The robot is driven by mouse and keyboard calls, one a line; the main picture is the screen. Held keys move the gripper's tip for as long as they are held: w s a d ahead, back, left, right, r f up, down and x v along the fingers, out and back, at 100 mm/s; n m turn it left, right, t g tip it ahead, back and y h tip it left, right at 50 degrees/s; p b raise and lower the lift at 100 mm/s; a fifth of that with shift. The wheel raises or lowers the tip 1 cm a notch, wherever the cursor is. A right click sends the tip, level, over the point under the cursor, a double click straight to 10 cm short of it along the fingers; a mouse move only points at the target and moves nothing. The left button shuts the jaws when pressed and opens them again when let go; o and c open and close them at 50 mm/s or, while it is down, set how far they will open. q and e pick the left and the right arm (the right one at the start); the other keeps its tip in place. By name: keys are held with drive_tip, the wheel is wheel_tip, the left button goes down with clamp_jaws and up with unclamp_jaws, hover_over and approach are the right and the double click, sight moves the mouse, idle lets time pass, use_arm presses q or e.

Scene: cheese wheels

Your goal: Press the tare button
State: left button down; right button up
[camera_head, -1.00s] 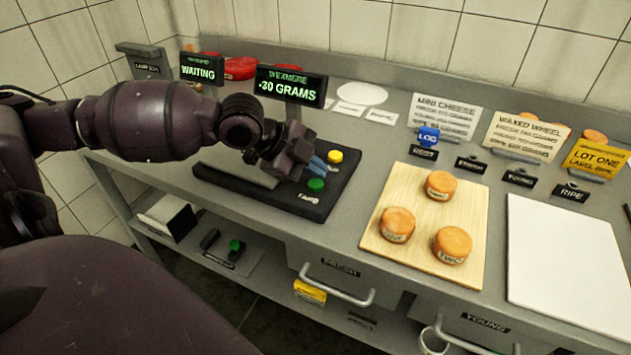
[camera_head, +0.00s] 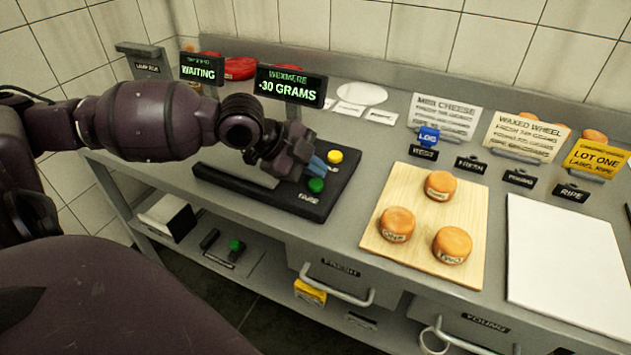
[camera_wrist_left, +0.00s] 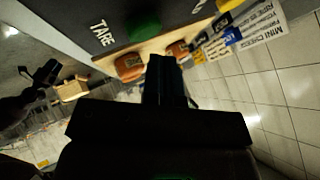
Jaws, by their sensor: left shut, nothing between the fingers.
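The tare button is a green round button (camera_head: 316,185) on the black scale base (camera_head: 318,207), beside the word TARE. It also shows in the left wrist view (camera_wrist_left: 143,27), just beyond the fingertips. My left gripper (camera_head: 318,166) is shut and empty, its fingers over the scale close behind the green button. I cannot tell whether the fingertips touch anything. A yellow button (camera_head: 335,156) sits farther back on the same base. The scale display (camera_head: 290,86) reads -30 GRAMS.
A second display (camera_head: 201,69) reads WAITING. A wooden board (camera_head: 405,215) with three small cheese wheels (camera_head: 452,245) lies right of the scale. Farther right is a white sheet (camera_head: 565,260). Label signs and a blue LOG block (camera_head: 428,137) stand behind the board.

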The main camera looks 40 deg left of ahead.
use_arm(q)
drive_tip(key=shift+f, duration=0.4)
drive_tip(key=shift+f, duration=0.25)
idle(0.6)
drive_tip(key=shift+f, duration=0.15)
idle(0.4)
drive_tip(key=shift+r+p, duration=0.4)
drive_tip(key=shift+r, duration=0.45)
